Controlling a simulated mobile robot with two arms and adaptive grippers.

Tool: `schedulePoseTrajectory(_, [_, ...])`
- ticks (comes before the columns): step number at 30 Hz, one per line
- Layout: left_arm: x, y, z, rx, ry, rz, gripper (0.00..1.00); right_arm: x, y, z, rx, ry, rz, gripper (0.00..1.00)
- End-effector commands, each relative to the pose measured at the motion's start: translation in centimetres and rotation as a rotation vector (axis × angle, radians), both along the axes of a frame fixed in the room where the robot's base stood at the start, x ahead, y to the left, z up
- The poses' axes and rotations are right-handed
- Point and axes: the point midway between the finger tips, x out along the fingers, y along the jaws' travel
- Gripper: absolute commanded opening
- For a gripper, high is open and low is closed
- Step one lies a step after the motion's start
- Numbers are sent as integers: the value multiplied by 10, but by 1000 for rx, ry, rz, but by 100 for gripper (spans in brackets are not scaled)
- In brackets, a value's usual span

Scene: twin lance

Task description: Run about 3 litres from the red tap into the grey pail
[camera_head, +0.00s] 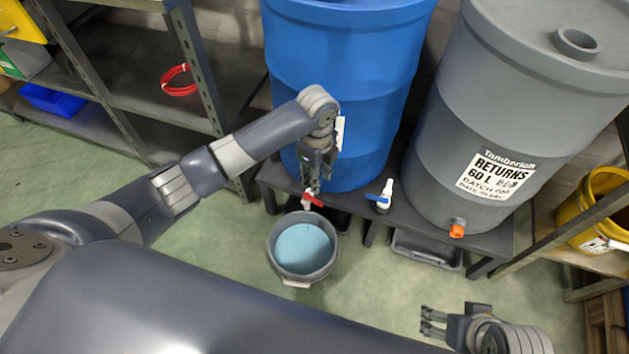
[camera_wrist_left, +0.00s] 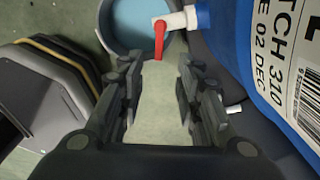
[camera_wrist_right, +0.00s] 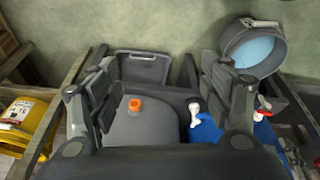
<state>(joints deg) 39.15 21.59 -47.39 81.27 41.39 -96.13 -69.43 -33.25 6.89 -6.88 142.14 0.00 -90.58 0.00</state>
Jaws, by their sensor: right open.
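The red tap (camera_head: 312,200) sits low on the front of the blue drum (camera_head: 340,90). In the left wrist view its red handle (camera_wrist_left: 159,38) lies crosswise to the white tap body. The grey pail (camera_head: 272,247) stands on the floor under the tap, with light blue liquid in it; I see no clear stream. It also shows in the right wrist view (camera_wrist_right: 233,68). My left gripper (camera_head: 313,188) is just above the tap; in its wrist view the jaws (camera_wrist_left: 160,68) are apart, with the handle just beyond the tips. My right gripper (camera_head: 428,322) is open, empty and away from the pail.
A blue-handled tap (camera_head: 382,200) is right of the red one. A grey drum (camera_head: 450,130) with an orange outlet (camera_head: 457,230) shares the low bench (camera_head: 490,245). A grey tray (camera_head: 425,249) is under it. Shelving stands left, yellow pails (camera_head: 590,205) right. Floor around the pail is clear.

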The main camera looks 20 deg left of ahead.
Motion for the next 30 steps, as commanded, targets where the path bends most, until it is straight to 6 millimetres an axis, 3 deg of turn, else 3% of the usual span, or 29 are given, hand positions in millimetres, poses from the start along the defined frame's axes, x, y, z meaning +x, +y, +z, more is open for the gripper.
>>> schedulePoseTrajectory(6, [-2, -1, -34, 0, 4, -2, 32, 1, 0, -13, 1, -5, 0, 72])
schedulePoseTrajectory(9, [-2, 0, -56, 1, 4, 0, 32, 18, 5, -15, 15, -75, 6, 72])
schedulePoseTrajectory(21, [-1, -1, -92, -1, 0, 0, 32, 90, 28, 15, 86, -410, 34, 72])
schedulePoseTrajectory(30, [-1, 0, -105, 0, -1, 1, 32, 114, 37, 34, 115, -545, 42, 72])
